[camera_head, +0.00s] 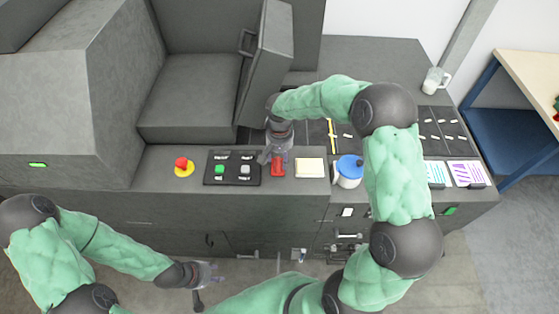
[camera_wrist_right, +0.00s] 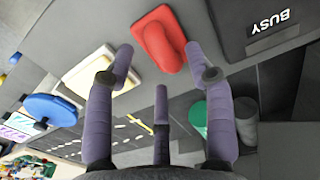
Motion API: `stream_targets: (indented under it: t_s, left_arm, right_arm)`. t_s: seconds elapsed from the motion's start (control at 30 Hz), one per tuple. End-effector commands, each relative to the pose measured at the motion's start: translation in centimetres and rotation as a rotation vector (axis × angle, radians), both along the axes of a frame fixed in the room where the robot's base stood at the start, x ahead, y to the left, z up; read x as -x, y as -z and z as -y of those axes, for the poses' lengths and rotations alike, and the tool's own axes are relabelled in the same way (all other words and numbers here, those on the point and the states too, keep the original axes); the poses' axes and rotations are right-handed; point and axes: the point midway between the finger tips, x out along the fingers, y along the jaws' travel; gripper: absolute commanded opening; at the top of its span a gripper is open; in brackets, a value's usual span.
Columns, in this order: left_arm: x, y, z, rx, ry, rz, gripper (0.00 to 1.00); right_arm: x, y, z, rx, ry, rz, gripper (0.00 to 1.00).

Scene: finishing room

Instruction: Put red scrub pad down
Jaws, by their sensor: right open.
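The red scrub pad (camera_head: 278,170) lies on the grey counter between the button panel and a cream pad. In the right wrist view the red scrub pad (camera_wrist_right: 160,38) rests flat, with a raised grip on top. My right gripper (camera_head: 274,156) is just above and beside the pad. In the wrist view its purple fingers (camera_wrist_right: 165,85) are spread and hold nothing; the pad shows beyond the fingertips. My left gripper (camera_head: 205,280) hangs low in front of the counter, away from the pad; its fingers are too small to read.
A black button panel (camera_head: 232,181) and a red emergency button (camera_head: 184,167) stand left of the pad. The cream pad (camera_head: 309,168) and a blue-lidded jar (camera_head: 348,172) stand right. A grey machine door (camera_head: 265,65) stands open behind my right gripper. A glass mug (camera_head: 434,81) is at the back right.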

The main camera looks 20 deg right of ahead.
Motion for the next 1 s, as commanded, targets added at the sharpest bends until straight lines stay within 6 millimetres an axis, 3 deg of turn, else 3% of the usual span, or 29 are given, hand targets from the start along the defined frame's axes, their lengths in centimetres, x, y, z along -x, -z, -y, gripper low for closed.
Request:
stream_targets:
  t_s: [0.2, 0.4, 0.6, 1.0]
  left_arm:
    - [0.0, 0.0, 0.0, 0.0, 0.0, 0.0, 0.4]
    - [0.0, 0.0, 0.0, 0.0, 0.0, 0.0, 0.4]
    - [0.0, 0.0, 0.0, 0.0, 0.0, 0.0, 0.4]
    - [0.0, 0.0, 0.0, 0.0, 0.0, 0.0, 0.4]
  right_arm:
    - [-0.1, -4.7, 0.0, 0.0, 0.0, 0.005, 0.54]
    - [-0.1, -7.9, 0.0, 0.0, 0.0, 0.003, 0.54]
    - [0.0, -9.2, 0.0, 0.0, 0.0, 0.001, 0.54]
    - [0.0, -9.4, 0.0, 0.0, 0.0, 0.001, 0.54]
